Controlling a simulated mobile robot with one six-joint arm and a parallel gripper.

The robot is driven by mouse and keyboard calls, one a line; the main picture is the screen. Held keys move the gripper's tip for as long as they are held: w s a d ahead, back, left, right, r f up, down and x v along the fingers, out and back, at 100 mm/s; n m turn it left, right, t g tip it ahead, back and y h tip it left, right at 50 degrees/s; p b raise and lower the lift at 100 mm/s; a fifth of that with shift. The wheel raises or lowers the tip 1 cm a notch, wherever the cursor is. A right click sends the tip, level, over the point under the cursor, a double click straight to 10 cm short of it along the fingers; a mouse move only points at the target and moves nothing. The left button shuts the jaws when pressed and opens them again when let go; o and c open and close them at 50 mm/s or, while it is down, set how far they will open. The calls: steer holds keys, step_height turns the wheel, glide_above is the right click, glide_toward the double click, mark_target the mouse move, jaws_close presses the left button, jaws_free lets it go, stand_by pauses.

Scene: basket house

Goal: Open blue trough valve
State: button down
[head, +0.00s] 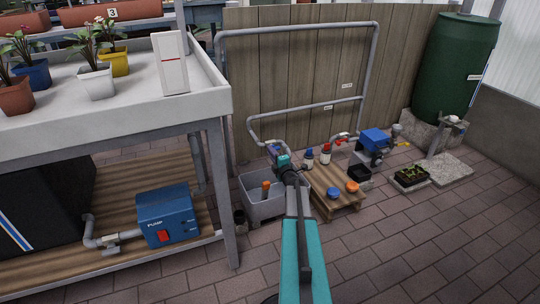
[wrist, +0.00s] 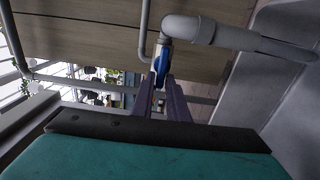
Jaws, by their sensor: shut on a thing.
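The blue trough valve shows in the wrist view as a blue handle (wrist: 161,65) just below the end of a grey pipe (wrist: 205,30). My gripper (wrist: 160,82) is shut on this blue handle, its two purplish fingers on either side of it. In the head view my gripper (head: 276,151) is at the pipe outlet above the grey trough (head: 253,211). My arm's end hides most of the valve there, so the handle's angle is hard to tell. An orange-topped object stands in the trough (head: 266,188).
A low wooden pallet (head: 335,190) with bottles and blue and orange lids stands right of the trough. A bench (head: 215,105) with potted plants is on the left, a blue pump (head: 168,215) beneath. A wooden fence (head: 300,60) stands behind. Paving at front right is clear.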

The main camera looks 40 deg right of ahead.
steer(key=shift+s+d, duration=0.25)
steer(key=shift+d, duration=0.3)
steer(key=c, duration=1.9)
jaws_free()
steer(key=shift+c, duration=0.2)
steer(key=shift+o, duration=0.5)
steer(key=shift+a, duration=0.2)
steer(key=shift+a, duration=0.1)
steer(key=p+v, duration=0.4)
steer(key=v, duration=0.9)
steer(key=shift+s, duration=0.3)
